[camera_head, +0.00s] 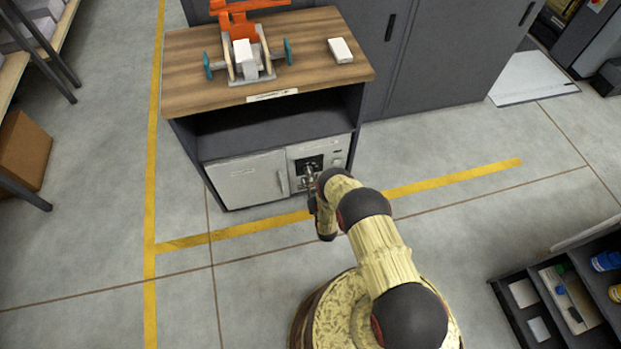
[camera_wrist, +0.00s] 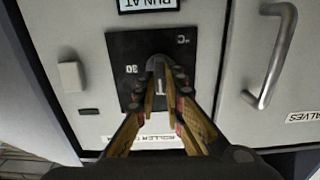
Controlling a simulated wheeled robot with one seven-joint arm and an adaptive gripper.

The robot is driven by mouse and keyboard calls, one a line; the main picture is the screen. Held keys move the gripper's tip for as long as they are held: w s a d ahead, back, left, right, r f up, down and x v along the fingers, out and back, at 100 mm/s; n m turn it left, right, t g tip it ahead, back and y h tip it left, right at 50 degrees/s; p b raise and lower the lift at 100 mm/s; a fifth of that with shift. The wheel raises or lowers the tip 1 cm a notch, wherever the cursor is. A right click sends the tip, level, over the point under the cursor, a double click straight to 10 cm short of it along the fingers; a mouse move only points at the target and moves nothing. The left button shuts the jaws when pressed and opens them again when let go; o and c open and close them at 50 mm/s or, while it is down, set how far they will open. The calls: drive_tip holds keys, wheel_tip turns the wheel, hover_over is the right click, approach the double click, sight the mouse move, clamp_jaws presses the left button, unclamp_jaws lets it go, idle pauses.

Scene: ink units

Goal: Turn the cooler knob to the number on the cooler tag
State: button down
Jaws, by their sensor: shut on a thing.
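The cooler knob (camera_wrist: 157,62) is a small grey knob on a black dial plate (camera_wrist: 122,52) marked "30" and "°C" in the wrist view. My gripper (camera_wrist: 160,82) is shut on the knob, and its fingers hide most of it and part of the scale. The cooler tag (camera_wrist: 148,5) reads "RUN AT" at the top edge; its number is out of view. In the head view the dial plate (camera_head: 303,164) is on the cooler front, with my gripper (camera_head: 309,174) against it. The knob's pointed setting cannot be read.
A cabinet door with a bar handle (camera_wrist: 271,55) is beside the cooler panel. A light square button (camera_wrist: 70,76) is on its other side. Above, the wooden bench top (camera_head: 195,60) carries an orange and grey fixture and a white block (camera_head: 341,50).

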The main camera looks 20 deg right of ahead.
drive_tip(key=shift+m, duration=0.3)
drive_tip(key=m, duration=0.3)
drive_tip(key=shift+m, duration=0.3)
drive_tip(key=m, duration=0.4)
drive_tip(key=shift+d+f, duration=0.1)
drive_tip(key=shift+d, duration=0.05)
drive_tip(key=shift+m, duration=0.3)
drive_tip(key=c, duration=1.9)
unclamp_jaws()
drive_tip(key=shift+s, duration=0.1)
drive_tip(key=s, duration=1.1)
drive_tip(key=shift+s, duration=0.4)
